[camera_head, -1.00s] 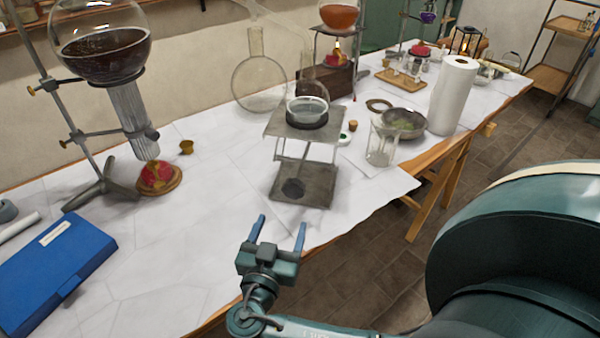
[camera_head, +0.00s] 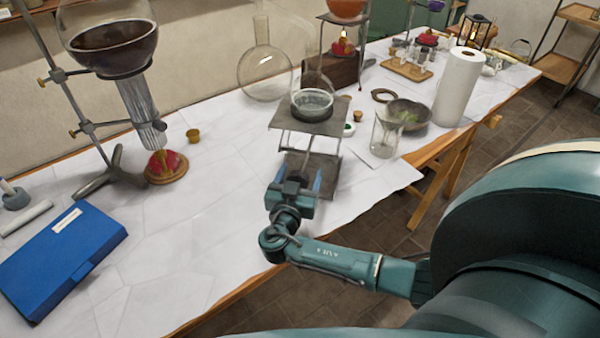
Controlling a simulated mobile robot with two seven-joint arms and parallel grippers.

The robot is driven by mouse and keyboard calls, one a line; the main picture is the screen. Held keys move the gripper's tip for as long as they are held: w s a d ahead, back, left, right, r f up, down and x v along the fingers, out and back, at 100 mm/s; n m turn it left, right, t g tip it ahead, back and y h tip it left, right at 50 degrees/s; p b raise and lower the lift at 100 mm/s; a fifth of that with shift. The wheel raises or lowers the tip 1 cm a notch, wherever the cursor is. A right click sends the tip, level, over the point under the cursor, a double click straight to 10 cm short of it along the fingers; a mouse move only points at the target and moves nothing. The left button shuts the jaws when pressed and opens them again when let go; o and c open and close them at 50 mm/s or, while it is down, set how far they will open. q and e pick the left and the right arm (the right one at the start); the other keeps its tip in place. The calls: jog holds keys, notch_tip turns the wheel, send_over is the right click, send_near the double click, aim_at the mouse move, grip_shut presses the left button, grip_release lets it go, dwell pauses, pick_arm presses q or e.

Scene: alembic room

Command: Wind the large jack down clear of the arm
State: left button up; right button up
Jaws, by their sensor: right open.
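The large jack (camera_head: 335,122) is a grey metal stand with a flat top plate, side legs and a dark base plate, near the table's front edge. Its top plate is well above its base. A glass dish (camera_head: 312,104) sits on the plate. A clear glass arm (camera_head: 316,84) comes down over the dish; whether they touch I cannot tell. My right gripper (camera_head: 298,178) is open, with blue fingertips pointing at the jack's lower front. It hides part of the jack's base, and contact is unclear. My left gripper is not in view.
A glass beaker (camera_head: 384,138) and a grey bowl (camera_head: 408,114) stand right of the jack. A round glass flask (camera_head: 265,74) is behind it. A blue case (camera_head: 62,262) lies at the front left. The white-covered table between case and jack is clear.

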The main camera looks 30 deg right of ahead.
jog(key=shift+d, duration=0.1)
jog(key=shift+c, duration=0.4)
jog(key=c, duration=0.9)
